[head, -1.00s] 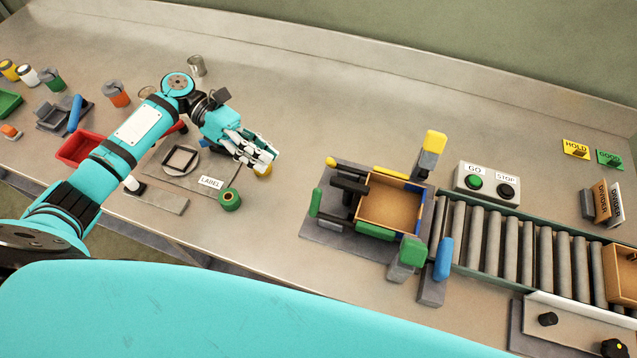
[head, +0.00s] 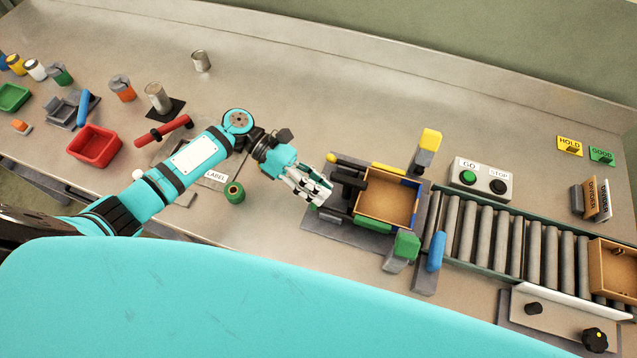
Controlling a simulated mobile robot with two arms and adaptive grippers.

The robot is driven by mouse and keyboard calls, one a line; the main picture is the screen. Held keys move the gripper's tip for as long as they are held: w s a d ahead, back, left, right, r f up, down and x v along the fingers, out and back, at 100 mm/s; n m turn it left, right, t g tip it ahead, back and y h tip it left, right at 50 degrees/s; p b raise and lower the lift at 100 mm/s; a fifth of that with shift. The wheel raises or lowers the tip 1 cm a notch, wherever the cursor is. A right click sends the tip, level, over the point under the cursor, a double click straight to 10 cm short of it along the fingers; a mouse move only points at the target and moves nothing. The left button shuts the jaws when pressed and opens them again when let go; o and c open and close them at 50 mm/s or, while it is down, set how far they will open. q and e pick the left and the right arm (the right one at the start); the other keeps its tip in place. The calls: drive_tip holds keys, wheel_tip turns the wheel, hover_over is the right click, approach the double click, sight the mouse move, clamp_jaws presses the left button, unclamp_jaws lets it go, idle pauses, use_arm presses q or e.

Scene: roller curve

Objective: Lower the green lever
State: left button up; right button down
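A grey fixture (head: 347,234) holds an open cardboard box (head: 388,199). A green block-shaped handle (head: 406,245) stands on a grey piece at its front right corner, and a green bar (head: 373,225) runs along the box's front side. A slim upright green handle seen earlier at the fixture's left end is now hidden behind my gripper. My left gripper (head: 318,196) is at that left end, with its fingers pointing right toward the fixture. Its fingers look close together, but the gap between them is unclear, and I cannot tell whether they touch the handle. My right gripper is out of view.
A yellow-topped post (head: 430,140) and a blue handle (head: 436,251) flank the roller conveyor (head: 512,245). A GO/STOP button box (head: 481,180) stands behind it. A green tape roll (head: 235,193) lies under my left arm. The bench behind the fixture is clear.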

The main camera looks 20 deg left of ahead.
use_arm(q)
clamp_jaws()
drive_tip(key=shift+r, duration=0.1)
